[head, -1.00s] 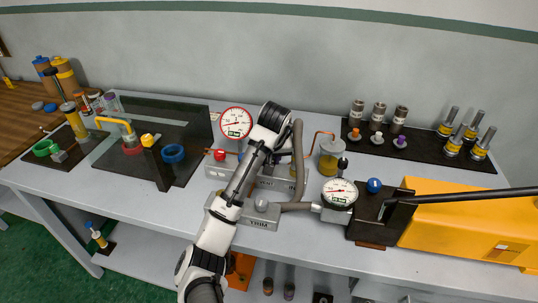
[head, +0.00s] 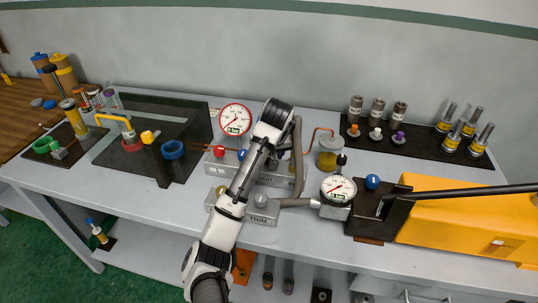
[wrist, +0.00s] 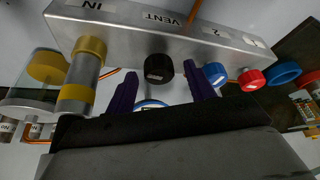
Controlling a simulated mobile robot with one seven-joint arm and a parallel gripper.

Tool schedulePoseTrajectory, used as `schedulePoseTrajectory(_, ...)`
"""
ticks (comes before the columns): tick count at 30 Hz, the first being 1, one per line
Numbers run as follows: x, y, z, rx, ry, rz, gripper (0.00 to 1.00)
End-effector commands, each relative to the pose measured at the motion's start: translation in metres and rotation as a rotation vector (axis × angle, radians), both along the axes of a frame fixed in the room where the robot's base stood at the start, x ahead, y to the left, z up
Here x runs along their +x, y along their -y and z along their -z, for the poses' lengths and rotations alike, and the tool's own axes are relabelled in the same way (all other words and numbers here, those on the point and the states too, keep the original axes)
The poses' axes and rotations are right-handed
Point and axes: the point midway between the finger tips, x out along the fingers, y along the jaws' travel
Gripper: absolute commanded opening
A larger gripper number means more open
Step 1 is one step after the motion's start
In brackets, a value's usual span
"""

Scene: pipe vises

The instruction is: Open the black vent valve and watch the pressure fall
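The black vent valve knob (wrist: 158,68) is in the wrist view, below the VENT label on the grey manifold (wrist: 150,32). My gripper (wrist: 161,80) is open, with its two purple fingers on either side of the knob. A gap shows on each side of it, and I cannot tell how deep the knob lies between the fingers. In the head view my arm hides the knob and the fingers. The red-rimmed gauge (head: 235,119) and a white-faced gauge (head: 338,188) face the camera. Their red needles seem to point to the lower left; the numbers are too small to read.
A blue knob (wrist: 214,73) and a red knob (wrist: 250,79) sit close to the right finger. A yellow-banded fitting (wrist: 82,75) stands left under the IN label. The TRIM block (head: 262,218), hoses and a yellow pump (head: 465,222) lie around the arm.

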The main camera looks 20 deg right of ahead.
Motion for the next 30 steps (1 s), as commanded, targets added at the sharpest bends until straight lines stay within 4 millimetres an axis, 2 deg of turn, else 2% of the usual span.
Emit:
schedulePoseTrajectory(7,-0.001,0.000,0.000,0.000,-0.001,0.001,0.54)
schedulePoseTrajectory(11,-0.003,0.000,-0.009,-0.001,0.001,0.001,0.54)
schedulePoseTrajectory(15,-0.011,-0.002,-0.032,0.000,0.005,0.002,0.54)
schedulePoseTrajectory(30,-0.040,-0.005,-0.098,0.002,0.005,0.002,0.54)
